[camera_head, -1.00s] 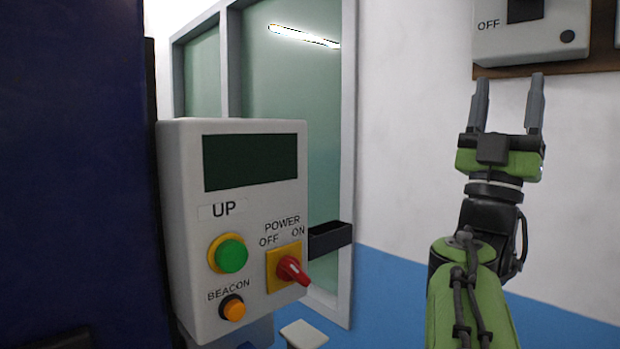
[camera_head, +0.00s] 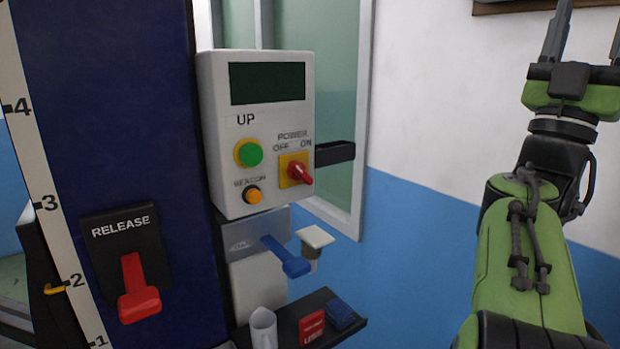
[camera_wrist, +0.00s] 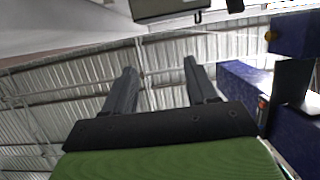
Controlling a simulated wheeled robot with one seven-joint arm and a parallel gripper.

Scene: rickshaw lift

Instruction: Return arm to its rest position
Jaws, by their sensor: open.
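My gripper (camera_head: 588,42) is at the upper right of the head view, with green housing and dark fingers pointing up. Its fingers are apart, and nothing shows between them. In the wrist view my gripper (camera_wrist: 160,82) is open and empty, facing a corrugated ceiling. My green arm runs down the right side of the head view, raised in front of the white and blue wall. The gripper is well to the right of the grey control box (camera_head: 215,130) and touches nothing that I can see.
The control box carries a green button (camera_head: 250,153), an orange beacon button (camera_head: 253,195) and a red power switch (camera_head: 298,173). A dark blue column (camera_head: 110,120) with a red release lever (camera_head: 137,290) stands left. A blue lever (camera_head: 285,257) and a small shelf (camera_head: 345,312) are below the box.

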